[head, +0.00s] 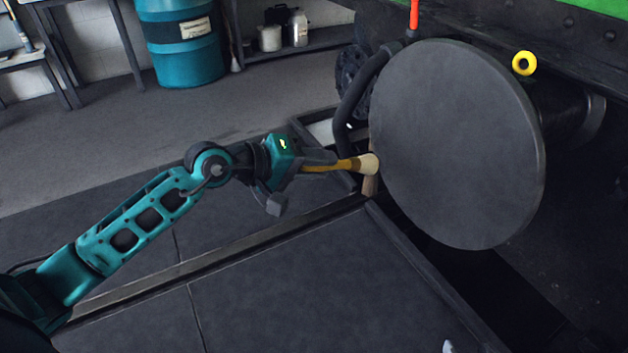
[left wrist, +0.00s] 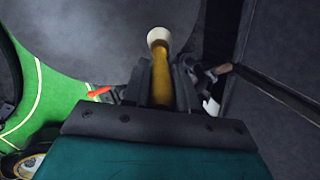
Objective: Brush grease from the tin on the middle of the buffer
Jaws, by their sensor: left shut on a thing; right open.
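The buffer (head: 455,145) is a large, dark grey round disc at right in the head view. It also fills the upper left of the left wrist view (left wrist: 75,40). No grease shows on its face. My left gripper (head: 325,164) is shut on the yellow handle of a brush (head: 345,165), also seen in the left wrist view (left wrist: 160,80). The brush's pale head points right, at the buffer's left edge in the head view. I cannot tell whether it touches. No grease is discernible on the bristles. No tin is clearly identifiable as the grease tin. My right gripper is not in view.
A black hose (head: 352,100) curves down beside the buffer's left edge. A yellow ring (head: 524,63) is at its upper right. A teal drum (head: 181,45) and a shelf (head: 315,40) with containers stand at the back.

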